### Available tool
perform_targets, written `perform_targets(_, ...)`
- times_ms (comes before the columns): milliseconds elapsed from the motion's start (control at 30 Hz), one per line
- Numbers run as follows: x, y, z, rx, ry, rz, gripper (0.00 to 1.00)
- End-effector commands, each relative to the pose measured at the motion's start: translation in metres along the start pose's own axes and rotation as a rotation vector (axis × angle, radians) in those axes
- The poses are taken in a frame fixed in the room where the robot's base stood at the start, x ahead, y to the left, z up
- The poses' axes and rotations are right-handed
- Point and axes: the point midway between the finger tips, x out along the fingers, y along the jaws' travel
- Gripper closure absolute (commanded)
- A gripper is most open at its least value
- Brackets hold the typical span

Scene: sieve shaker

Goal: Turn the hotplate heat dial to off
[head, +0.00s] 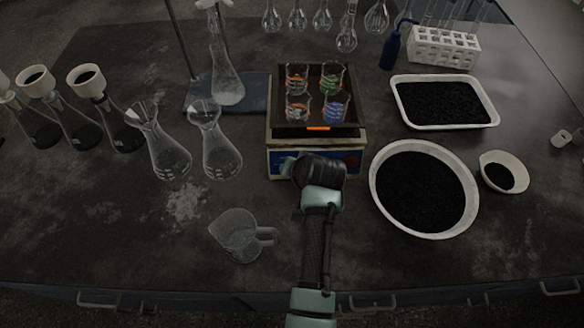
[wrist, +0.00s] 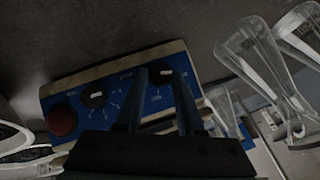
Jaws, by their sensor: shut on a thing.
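The hotplate (head: 359,146) is a pale box with a blue front panel (wrist: 119,78), standing in the middle of the bench. In the wrist view the panel carries two black dials with white marks and a red round button (wrist: 61,120). My gripper (head: 289,166) is at the left part of the panel in the head view. In the wrist view my gripper's fingers (wrist: 161,84) are shut on one black dial (wrist: 160,76), one finger on each side. The other dial (wrist: 95,97) is free, nearer the red button. I cannot read which is the heat dial.
Several beakers (head: 297,77) stand in a dark tray on the hotplate. Two flasks (head: 215,145) stand to its left, and a glass jug (head: 238,236) lies left of my arm. A round bowl (head: 376,190) of black grains is close on the right.

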Motion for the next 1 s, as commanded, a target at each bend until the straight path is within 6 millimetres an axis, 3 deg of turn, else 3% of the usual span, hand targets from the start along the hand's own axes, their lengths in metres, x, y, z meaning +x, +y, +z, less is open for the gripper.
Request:
perform_targets(167, 0.001, 0.001, 0.001, -0.002, -0.003, 0.002, 1.0)
perform_targets(200, 0.001, 0.001, 0.001, -0.002, -0.003, 0.002, 0.6)
perform_targets(367, 0.0, 0.001, 0.001, -0.001, -0.002, 0.001, 0.33)
perform_targets(733, -0.004, 0.0, 0.0, 0.0, -0.001, 0.0, 0.33)
perform_targets(1000, -0.041, 0.001, -0.001, 0.001, 0.003, 0.0, 0.33)
